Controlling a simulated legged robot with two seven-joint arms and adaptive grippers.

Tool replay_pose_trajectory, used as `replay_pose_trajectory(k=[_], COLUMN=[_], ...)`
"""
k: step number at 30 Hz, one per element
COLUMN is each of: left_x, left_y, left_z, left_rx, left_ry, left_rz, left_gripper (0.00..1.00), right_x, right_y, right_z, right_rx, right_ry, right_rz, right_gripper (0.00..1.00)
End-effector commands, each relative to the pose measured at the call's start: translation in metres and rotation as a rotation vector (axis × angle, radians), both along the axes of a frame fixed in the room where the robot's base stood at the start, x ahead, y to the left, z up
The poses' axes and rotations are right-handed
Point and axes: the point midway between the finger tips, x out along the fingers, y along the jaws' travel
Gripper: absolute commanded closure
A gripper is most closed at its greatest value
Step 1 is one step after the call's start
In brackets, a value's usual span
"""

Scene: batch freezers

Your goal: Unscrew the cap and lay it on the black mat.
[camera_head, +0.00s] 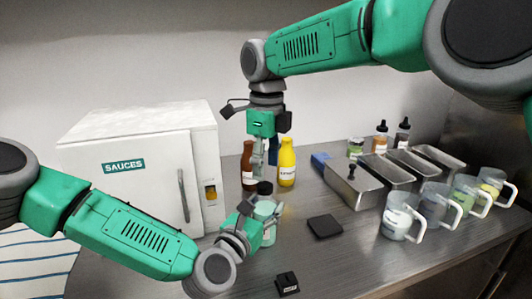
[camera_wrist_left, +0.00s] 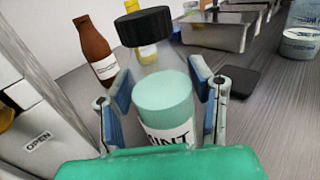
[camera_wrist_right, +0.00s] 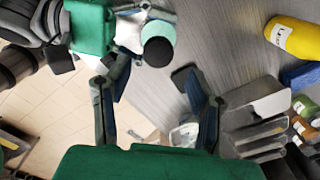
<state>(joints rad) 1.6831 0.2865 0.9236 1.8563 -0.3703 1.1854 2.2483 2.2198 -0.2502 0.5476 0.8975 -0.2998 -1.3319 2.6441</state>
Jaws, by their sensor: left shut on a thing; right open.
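The bottle (camera_head: 266,209) is clear with mint-green contents and a label partly reading "INT" in the left wrist view (camera_wrist_left: 165,103). Its black cap (camera_head: 264,188) is on its top, also seen in the left wrist view (camera_wrist_left: 144,26) and from above in the right wrist view (camera_wrist_right: 158,52). My left gripper (camera_head: 262,226) is shut around the bottle's body. My right gripper (camera_head: 262,168) is open and points down above the cap, apart from it; its fingers (camera_wrist_right: 152,78) hold nothing. The black mat (camera_head: 325,226) lies bare on the counter, right of the bottle.
A white "SAUCES" cabinet (camera_head: 130,170) stands left. Brown (camera_head: 248,166) and yellow (camera_head: 287,163) bottles stand behind the mint bottle. Metal trays (camera_head: 355,186) and clear jugs (camera_head: 402,216) fill the right. A small black labelled block (camera_head: 287,284) is at the front.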

Motion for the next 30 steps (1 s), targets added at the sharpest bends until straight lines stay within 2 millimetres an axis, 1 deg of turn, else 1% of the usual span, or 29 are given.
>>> replay_pose_trajectory(k=[1,3,6,9,13,20,21,22,23,24,25,30], left_x=[0.0,0.0,0.0,0.0,0.0,0.0,0.0,0.0,0.0,0.0,0.0,-0.001], left_y=[0.001,0.001,0.001,0.001,0.001,0.001,0.001,0.001,0.001,0.001,0.001,0.001], left_z=[-0.003,-0.003,-0.003,-0.003,-0.003,-0.003,-0.003,-0.003,-0.003,-0.003,-0.003,-0.003], left_rx=[0.003,0.003,0.003,0.003,0.003,0.003,0.002,0.002,0.002,0.002,0.002,0.002], left_ry=[0.004,0.004,0.004,0.004,0.004,0.004,0.004,0.004,0.004,0.004,0.004,0.004], left_rz=[0.001,0.001,0.001,0.001,0.001,0.001,0.001,0.001,0.001,0.001,0.001,0.0], left_gripper=[1.0,1.0,1.0,1.0,1.0,1.0,1.0,1.0,1.0,1.0,1.0,1.0], right_x=[-0.001,-0.001,0.0,0.0,0.0,0.0,0.0,0.0,0.0,0.0,0.0,0.001], right_y=[0.0,0.0,0.0,0.0,0.0,0.0,0.0,0.0,0.0,0.0,0.0,0.0], right_z=[-0.01,-0.02,-0.034,-0.042,-0.048,-0.049,-0.049,-0.049,-0.049,-0.049,-0.049,-0.048], right_rx=[-0.001,0.001,0.0,0.0,0.0,0.0,0.0,0.0,0.0,0.0,0.0,0.0], right_ry=[0.005,0.004,0.003,0.001,0.001,0.0,0.0,0.0,0.0,0.0,-0.001,-0.003], right_rz=[0.001,0.003,0.002,0.002,0.003,0.003,0.003,0.003,0.003,0.003,0.003,0.004], right_gripper=[0.51,0.51,0.51,0.51,0.51,0.51,0.58,0.69,0.8,0.94,1.0,1.0])
